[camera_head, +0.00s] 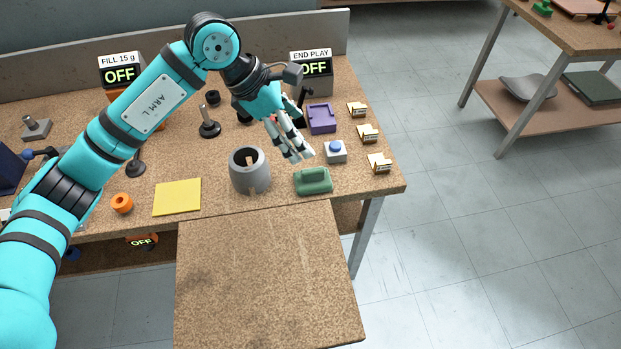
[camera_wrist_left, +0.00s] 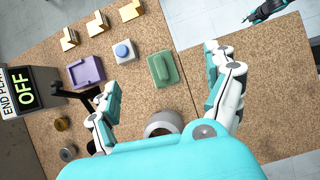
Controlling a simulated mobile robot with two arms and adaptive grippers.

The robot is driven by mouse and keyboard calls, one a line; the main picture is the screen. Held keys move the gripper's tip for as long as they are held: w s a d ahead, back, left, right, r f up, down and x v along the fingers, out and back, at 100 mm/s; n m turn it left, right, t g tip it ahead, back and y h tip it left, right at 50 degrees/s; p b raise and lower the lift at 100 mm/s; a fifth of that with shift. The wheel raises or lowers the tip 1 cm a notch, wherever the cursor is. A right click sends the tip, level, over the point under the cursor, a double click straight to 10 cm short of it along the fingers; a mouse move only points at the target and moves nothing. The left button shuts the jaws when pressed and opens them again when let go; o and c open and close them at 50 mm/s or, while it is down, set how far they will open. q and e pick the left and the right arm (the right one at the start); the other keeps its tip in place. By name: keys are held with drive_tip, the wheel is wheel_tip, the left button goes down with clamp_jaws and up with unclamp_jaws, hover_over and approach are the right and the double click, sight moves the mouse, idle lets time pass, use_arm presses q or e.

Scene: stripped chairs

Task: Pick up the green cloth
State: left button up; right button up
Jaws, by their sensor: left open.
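The green cloth (camera_head: 313,181) is a folded, thick-looking piece lying on the bench near its front edge. It also shows in the left wrist view (camera_wrist_left: 162,68), between and beyond the fingers. My left gripper (camera_head: 297,152) is open and empty, above the bench just behind and slightly left of the cloth in the head view. Its fingers are spread apart in the left wrist view (camera_wrist_left: 161,66), and nothing touches the cloth. What looks like my right gripper (camera_wrist_left: 247,19) shows small at the top right of the left wrist view, and its jaws are too small to tell.
A grey pot (camera_head: 250,172) stands left of the cloth. A blue-buttoned box (camera_head: 336,152) and a purple tray (camera_head: 321,119) sit behind it. Small brass-coloured brackets (camera_head: 379,163) line the right edge. A lower board (camera_head: 265,280) in front is clear.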

use_arm(q)
drive_tip(key=a+y, duration=0.1)
drive_tip(key=a, duration=0.1)
drive_tip(key=p, duration=0.2)
approach(309, 170)
drive_tip(key=shift+n+y, duration=0.3)
drive_tip(key=shift+n, duration=0.1)
drive_tip(key=x, duration=0.7)
drive_tip(key=shift+s+d, duration=0.1)
drive_tip(key=shift+d, duration=0.25)
drive_tip(key=shift+d+f+p, duration=0.1)
drive_tip(key=shift+f+p, duration=0.25)
drive_tip(key=p+x, duration=0.1)
drive_tip(key=x, duration=0.3)
drive_tip(key=shift+d+f, duration=0.1)
drive_tip(key=shift+f, duration=0.1)
drive_tip(key=shift+c, duration=0.2)
drive_tip(key=c, duration=1.2)
